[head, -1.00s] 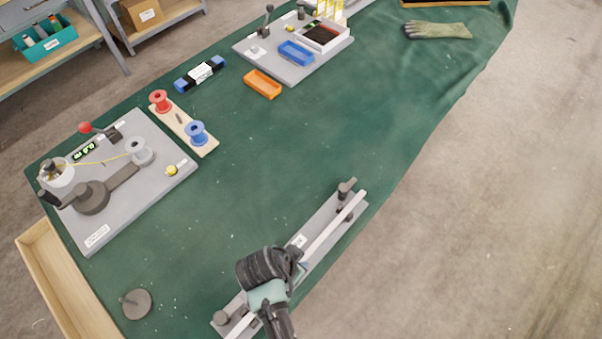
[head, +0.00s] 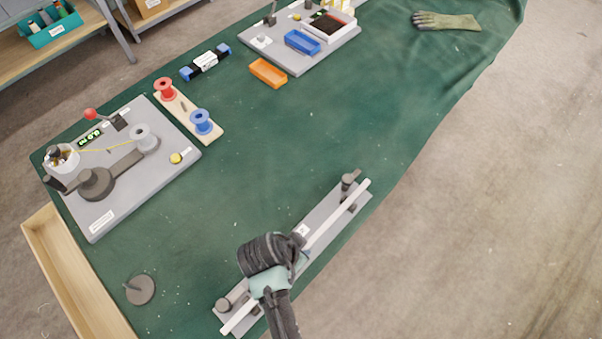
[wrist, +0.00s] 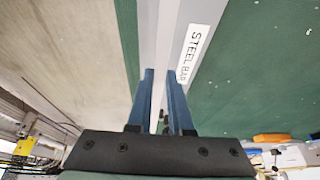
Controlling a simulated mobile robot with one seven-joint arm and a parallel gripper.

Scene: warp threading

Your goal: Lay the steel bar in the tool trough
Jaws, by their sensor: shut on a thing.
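The steel bar (head: 336,217) is a long pale bar, held above a grey plate labelled STEEL BAR (head: 312,222) at the table's near edge. My gripper (wrist: 163,74) is shut on the bar near its middle; in the head view my wrist hides the grip. In the wrist view the bar (wrist: 166,35) runs away between the blue fingers, beside the label. The tool trough appears to be the long open wooden box (head: 45,228) along the table's left end; its lower part is cut off by the frame.
The plate's end posts (head: 350,178) stand close under the bar. A dark round weight (head: 140,290) lies between plate and trough. A winding device (head: 112,208) and a spool board (head: 213,136) stand at the left. The middle of the green table (head: 265,180) is clear.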

